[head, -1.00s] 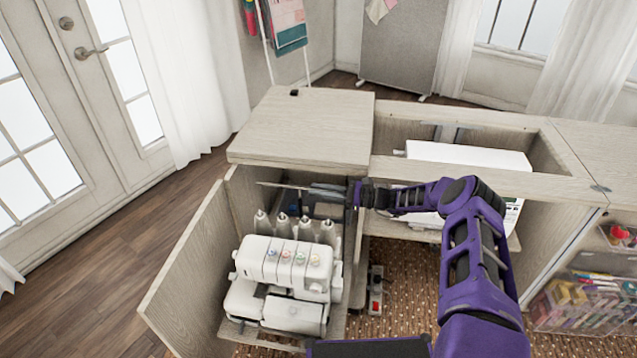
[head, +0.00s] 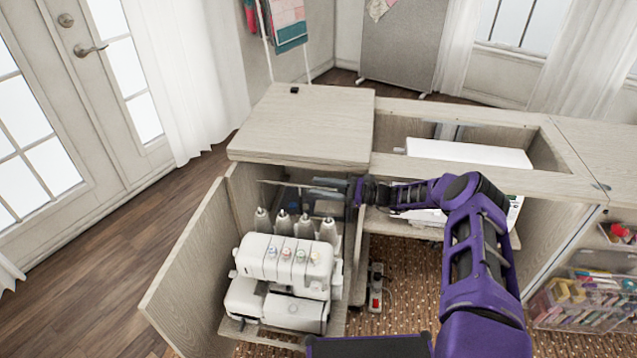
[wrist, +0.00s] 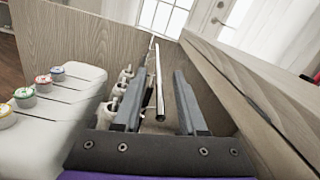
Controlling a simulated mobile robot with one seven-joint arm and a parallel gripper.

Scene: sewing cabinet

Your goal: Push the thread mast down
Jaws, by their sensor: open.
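A white serger (head: 285,265) stands on the low shelf of the open cabinet compartment, with several white thread cones (head: 283,222) behind it. The thread mast's thin metal bar (head: 278,183) is above the cones, just under the cabinet top's edge. In the wrist view the silver rod (wrist: 158,82) of the mast lies between my fingers, with a gap to the right finger; contact with the left one I cannot tell. My gripper (head: 312,187) is open and points left into the compartment; it also shows in the wrist view (wrist: 156,98). The mast's lower part is hidden.
The cabinet top (head: 305,125) overhangs close above my gripper. The open door panel (head: 185,270) stands to the left of the serger. A white sewing machine (head: 468,153) sits in the bay to the right.

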